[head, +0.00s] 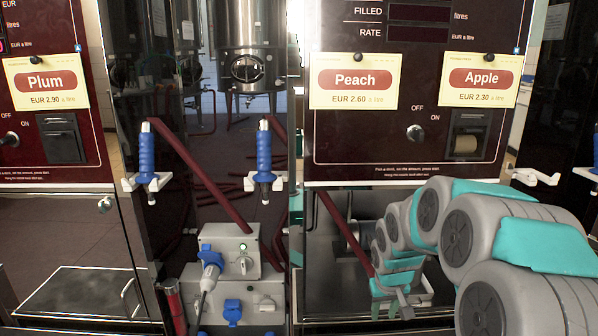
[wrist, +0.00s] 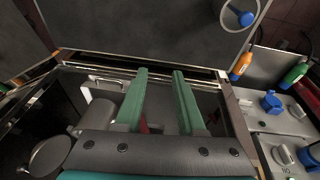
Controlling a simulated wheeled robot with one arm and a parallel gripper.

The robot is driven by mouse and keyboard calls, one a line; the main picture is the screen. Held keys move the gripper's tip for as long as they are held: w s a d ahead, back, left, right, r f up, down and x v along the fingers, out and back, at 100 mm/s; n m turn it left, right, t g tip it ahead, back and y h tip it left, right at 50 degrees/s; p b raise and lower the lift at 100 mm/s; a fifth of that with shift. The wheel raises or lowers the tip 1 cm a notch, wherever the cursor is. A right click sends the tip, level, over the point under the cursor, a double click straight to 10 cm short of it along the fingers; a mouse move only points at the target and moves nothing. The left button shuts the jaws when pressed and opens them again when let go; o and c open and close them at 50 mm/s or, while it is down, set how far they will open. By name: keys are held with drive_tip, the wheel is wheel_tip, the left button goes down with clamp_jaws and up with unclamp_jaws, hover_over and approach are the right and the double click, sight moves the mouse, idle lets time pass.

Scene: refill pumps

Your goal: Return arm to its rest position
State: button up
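My arm, grey with teal bands, reaches in from the lower right in the head view. It bends over and down in front of the Peach and Apple pump. My gripper (wrist: 160,73) shows in the wrist view as two green fingers, apart with nothing between them. In the head view the arm's far end is small and low, and the finger gap cannot be made out there.
The Peach card (head: 353,81) and Apple card (head: 482,81) hang on the right pump, the Plum card (head: 46,81) on the left one. Blue-handled nozzles (head: 147,160) (head: 264,158) hang in white holders. A grey socket box (head: 231,251) stands low between the pumps.

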drive_tip(key=s+a+r+g, duration=0.1)
drive_tip(key=s+r, duration=0.1)
drive_tip(key=s, duration=1)
drive_tip(key=s+a+r+g, duration=0.2)
drive_tip(key=s+r, duration=0.1)
drive_tip(key=s, duration=0.9)
drive_tip(key=s+a+r+g+p, duration=0.1)
drive_tip(key=s+a+r, duration=0.1)
drive_tip(key=s, duration=1.1)
drive_tip(key=shift+a+r+m+y, duration=0.2)
drive_tip(key=shift+r+m+y, duration=0.1)
drive_tip(key=shift+y, duration=0.1)
